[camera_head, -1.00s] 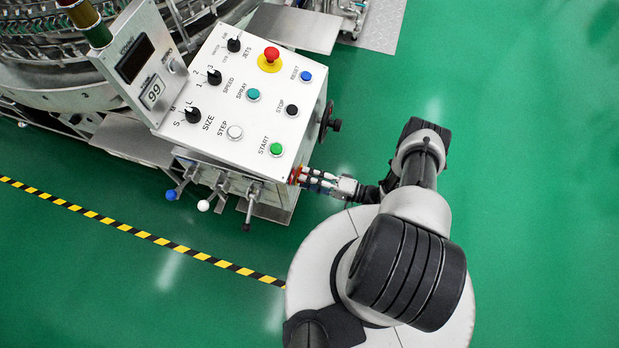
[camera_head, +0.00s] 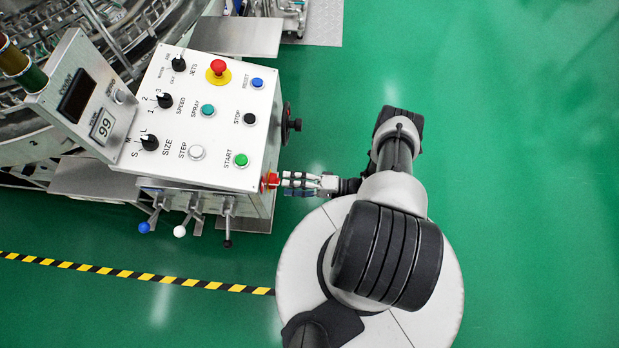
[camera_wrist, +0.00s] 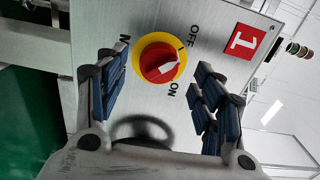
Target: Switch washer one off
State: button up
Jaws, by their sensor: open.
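The washer's rotary switch, a red knob on a yellow disc (camera_wrist: 165,58), sits on a metal face marked OFF and ON in the wrist view. In the head view my gripper (camera_head: 284,181) is at the lower right side of the control box, beside the red switch (camera_head: 270,181), which is partly hidden.
The control box (camera_head: 150,95) carries several knobs and buttons, including a red emergency stop (camera_head: 218,68) and a green START button (camera_head: 241,160). A handwheel (camera_head: 291,125) juts out just beyond my gripper. Levers (camera_head: 228,222) hang below. Green floor (camera_head: 530,150) is clear at right.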

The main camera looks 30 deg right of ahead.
jog(key=v, duration=0.8)
jog(key=shift+s+d, duration=0.2)
jog(key=shift+d, duration=0.05)
jog(key=w+d+r+n+g+h, duration=0.15)
jog(key=w+r+n+g, duration=0.35)
jog(key=r, duration=0.9)
jog(key=w+r+n+g+h, duration=0.1)
jog(key=w+r+g+h, duration=0.2)
jog(key=r+g, duration=0.8)
jog(key=s+a+r+t+h, duration=0.3)
jog(key=s+r, duration=0.2)
jog(key=r, duration=0.4)
jog(key=s+a+r+t+h, duration=0.3)
jog(key=s+a+r, duration=0.1)
jog(key=r, duration=0.5)
jog(key=s+a+r+n+t+h, duration=0.1)
jog(key=s+a+r+t+h, duration=0.2)
jog(key=r, duration=0.6)
jog(key=s+a+h, duration=0.1)
jog(key=s, duration=0.1)
jog(key=shift+s, duration=0.3)
jog(key=shift+s+t, duration=0.35)
jog(key=shift+t, duration=0.25)
